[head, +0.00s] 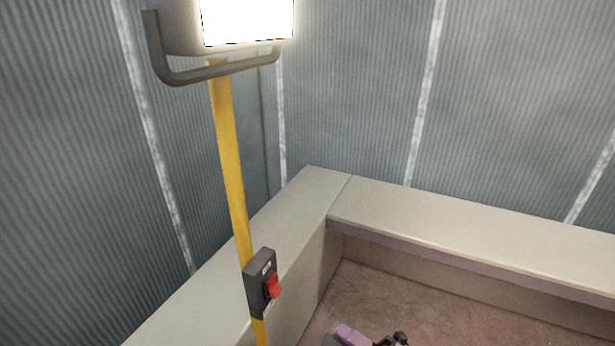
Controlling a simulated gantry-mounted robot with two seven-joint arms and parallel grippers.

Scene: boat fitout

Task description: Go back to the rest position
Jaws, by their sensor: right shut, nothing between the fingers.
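My right gripper (397,339) shows only in part at the bottom edge of the head view, with a purple part and dark fingers. It is shut and empty, over the brownish floor and apart from the things around it. My left gripper is out of view. A lit work lamp (248,22) with a grey bar handle stands on a yellow pole (230,165). A dark switch box (259,284) with a red rocker (273,287) sits on the lower pole, to the left of my right gripper.
A pale bench (460,218) runs along the right wall and joins another pale bench (215,295) at the corner. Grey ribbed walls (350,90) with whitish seams close off the back and left. The floor (400,300) between the benches looks clear.

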